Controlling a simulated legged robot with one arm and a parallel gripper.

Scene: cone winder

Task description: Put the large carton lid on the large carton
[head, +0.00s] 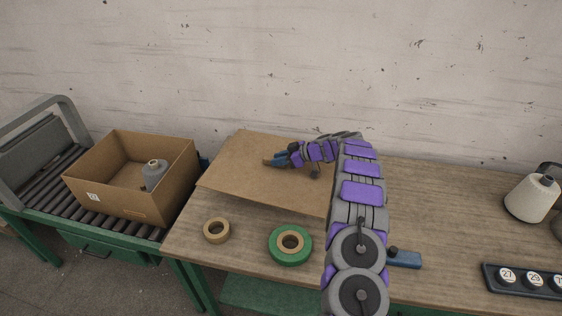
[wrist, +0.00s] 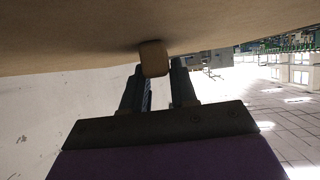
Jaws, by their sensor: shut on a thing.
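The large carton (head: 125,200) stands open on a roller conveyor at the left of the head view, with a grey cone (head: 154,175) inside. The large carton lid (head: 235,178) is a broad flat brown sheet over the left part of the table, to the right of the carton. My gripper (head: 270,161) is at the lid's upper face. In the wrist view, my gripper (wrist: 157,75) is shut on the lid's small tan knob (wrist: 154,58), with the lid (wrist: 80,40) across the top. My arm hides the lid's right part. I cannot tell whether the lid touches the table.
A tan tape roll (head: 216,230) and a green tape roll (head: 290,244) lie near the table's front edge. A blue-handled item (head: 404,259) lies right of my arm. A white cone (head: 532,198) and a numbered dark tray (head: 525,280) are at the right. The wall stands behind.

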